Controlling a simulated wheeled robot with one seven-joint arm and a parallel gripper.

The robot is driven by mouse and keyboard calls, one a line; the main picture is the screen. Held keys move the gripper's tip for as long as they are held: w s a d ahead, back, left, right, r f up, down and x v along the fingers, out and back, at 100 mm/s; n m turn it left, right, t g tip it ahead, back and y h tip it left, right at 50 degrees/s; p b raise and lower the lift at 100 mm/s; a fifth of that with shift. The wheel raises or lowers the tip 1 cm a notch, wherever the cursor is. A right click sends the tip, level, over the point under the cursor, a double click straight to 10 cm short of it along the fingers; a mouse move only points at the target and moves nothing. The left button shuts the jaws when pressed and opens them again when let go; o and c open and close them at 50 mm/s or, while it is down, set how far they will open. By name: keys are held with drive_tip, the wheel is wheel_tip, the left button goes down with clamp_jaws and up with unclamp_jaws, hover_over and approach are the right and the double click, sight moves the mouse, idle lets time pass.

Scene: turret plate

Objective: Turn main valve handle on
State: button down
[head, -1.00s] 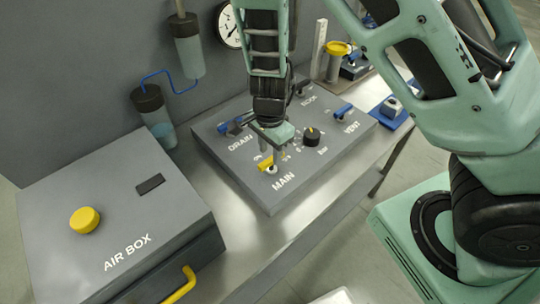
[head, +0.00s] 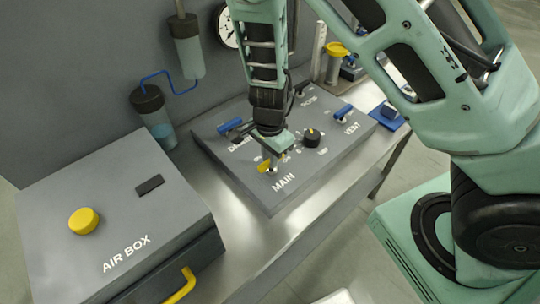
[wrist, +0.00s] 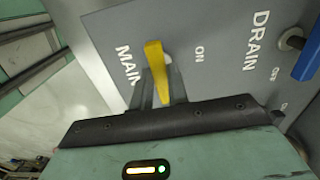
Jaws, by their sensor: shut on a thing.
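The yellow main valve handle (head: 264,166) is on the sloped grey panel, just above the word MAIN. It also shows in the wrist view (wrist: 155,70), long and narrow, between the words MAIN and ON and not pointing straight at ON. My gripper (head: 272,160) reaches down over the handle from above and hides part of it. A pale spot beside the handle is partly covered.
A blue drain handle (head: 230,125) and a blue vent handle (head: 342,112) stand on the panel, with a black knob (head: 311,137) close to the right of my gripper. The air box (head: 110,215) with a yellow button (head: 84,221) is at left. Bare bench lies in front of the panel.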

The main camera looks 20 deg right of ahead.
drive_tip(key=n+b, duration=0.1)
drive_tip(key=n, duration=0.3)
drive_tip(key=shift+n, duration=0.4)
drive_tip(key=n+b, duration=0.1)
drive_tip(key=n, duration=0.3)
drive_tip(key=shift+s+d+n, duration=0.1)
drive_tip(key=shift+d+n, duration=0.05)
drive_tip(key=shift+n, duration=0.15)
drive_tip(key=n+b, duration=0.1)
drive_tip(key=n, duration=0.3)
drive_tip(key=shift+d, duration=0.1)
drive_tip(key=shift+n+b, duration=0.55)
drive_tip(key=shift+n, duration=1.55)
drive_tip(key=c, duration=1.4)
unclamp_jaws()
drive_tip(key=shift+o, duration=0.2)
